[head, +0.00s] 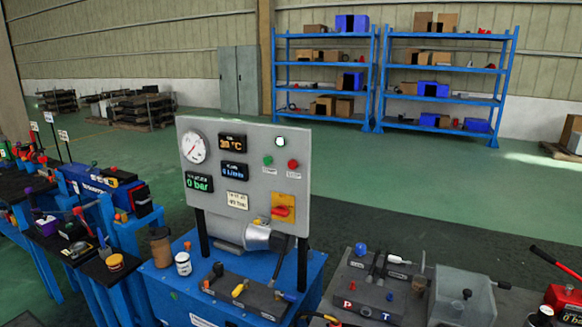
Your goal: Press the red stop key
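The red stop key (293,164) is a small round red button on the upright grey control panel (222,140), at its right side. A green key (267,160) sits just left of it. Small labels below both keys are too small to read surely. A white round lamp (280,142) is above them, and a red rotary switch on a yellow plate (283,208) is below. Nothing covers the red key. Neither of my grippers shows in the head view.
The panel stands on a blue bench (175,295) with valve levers in front. A grey plate with fittings (375,290) and a clear tank (462,295) stand at the right. A blue machine (100,185) is at the left. Blue shelves (325,64) are far behind, across open green floor.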

